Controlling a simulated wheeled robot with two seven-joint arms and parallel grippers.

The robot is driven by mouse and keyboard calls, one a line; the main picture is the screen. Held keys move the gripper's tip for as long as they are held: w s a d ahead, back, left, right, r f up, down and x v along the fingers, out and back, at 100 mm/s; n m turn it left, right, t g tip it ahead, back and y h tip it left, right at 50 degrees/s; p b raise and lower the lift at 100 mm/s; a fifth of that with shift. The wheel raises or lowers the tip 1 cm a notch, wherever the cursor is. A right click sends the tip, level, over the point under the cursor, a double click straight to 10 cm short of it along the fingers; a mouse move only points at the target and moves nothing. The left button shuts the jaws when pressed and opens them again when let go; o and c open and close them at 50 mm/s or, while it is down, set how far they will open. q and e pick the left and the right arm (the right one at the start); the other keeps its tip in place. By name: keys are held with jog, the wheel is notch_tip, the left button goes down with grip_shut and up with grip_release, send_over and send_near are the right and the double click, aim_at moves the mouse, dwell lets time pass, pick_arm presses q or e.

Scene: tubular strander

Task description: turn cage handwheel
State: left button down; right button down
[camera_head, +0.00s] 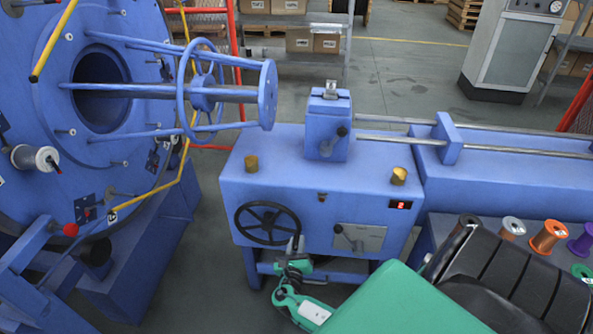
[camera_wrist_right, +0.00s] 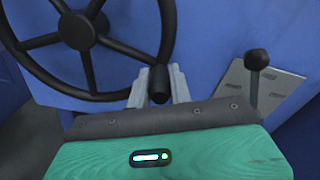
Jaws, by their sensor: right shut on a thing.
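The black spoked cage handwheel (camera_head: 267,223) sits on the front face of the blue machine box, at its left side. It also shows at the upper left of the right wrist view (camera_wrist_right: 86,30). My right gripper (camera_head: 295,245) is at the wheel's lower right rim. In the right wrist view its grey fingers (camera_wrist_right: 158,88) are shut around the wheel's black handle (camera_wrist_right: 159,84), whose rounded end shows between them. The part of the handle between the fingers is partly hidden. My left gripper is not in view.
A lever with a black knob (camera_wrist_right: 257,60) stands on a metal plate (camera_head: 359,237) right of the wheel. A red display (camera_head: 401,205) is above the plate. The large blue disc (camera_head: 45,120) and cage rods stand left. Several spools (camera_head: 549,236) sit at right.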

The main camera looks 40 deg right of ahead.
jog(key=c, duration=1.3)
grip_release()
jog(key=shift+o, duration=0.2)
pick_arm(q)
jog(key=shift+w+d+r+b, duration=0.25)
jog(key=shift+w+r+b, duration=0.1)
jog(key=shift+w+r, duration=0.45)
pick_arm(e)
jog(key=v, duration=1.3)
jog(key=shift+s+a, duration=0.3)
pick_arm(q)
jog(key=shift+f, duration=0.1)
